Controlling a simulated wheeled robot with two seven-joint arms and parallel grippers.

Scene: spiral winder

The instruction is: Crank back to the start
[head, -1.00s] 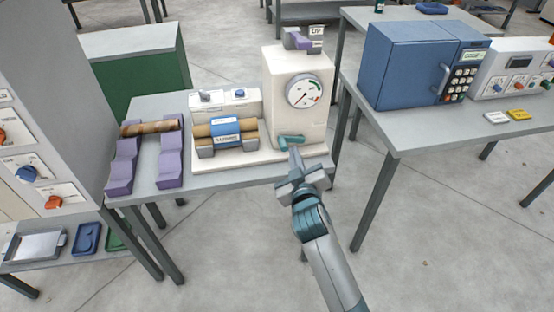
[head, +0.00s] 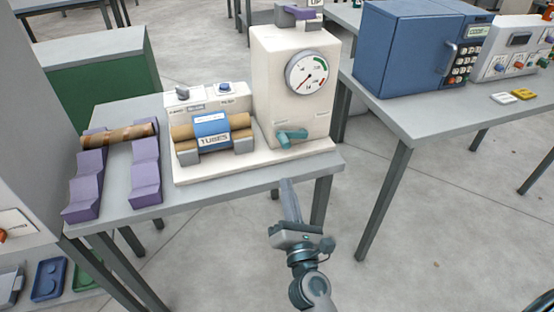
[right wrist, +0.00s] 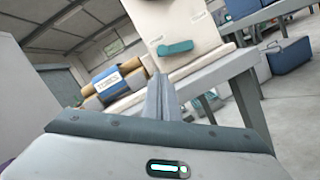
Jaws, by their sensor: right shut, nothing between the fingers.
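The spiral winder (head: 292,85) is a cream machine with a round dial (head: 306,72) on its front, standing on a grey table. Its teal crank handle (head: 291,137) is low on the front face and also shows in the right wrist view (right wrist: 175,48). My right gripper (head: 288,188) is shut and empty, just in front of the table's edge, below the crank and apart from it. In the right wrist view its closed fingers (right wrist: 162,90) point up toward the winder. My left gripper is not in view.
A brown tube with a blue TUBES label (head: 211,132) sits on the winder's base. Purple cradles (head: 146,180) hold another brown tube (head: 118,136) at the left. A blue oven-like box (head: 405,50) stands on the right table. Floor between the tables is clear.

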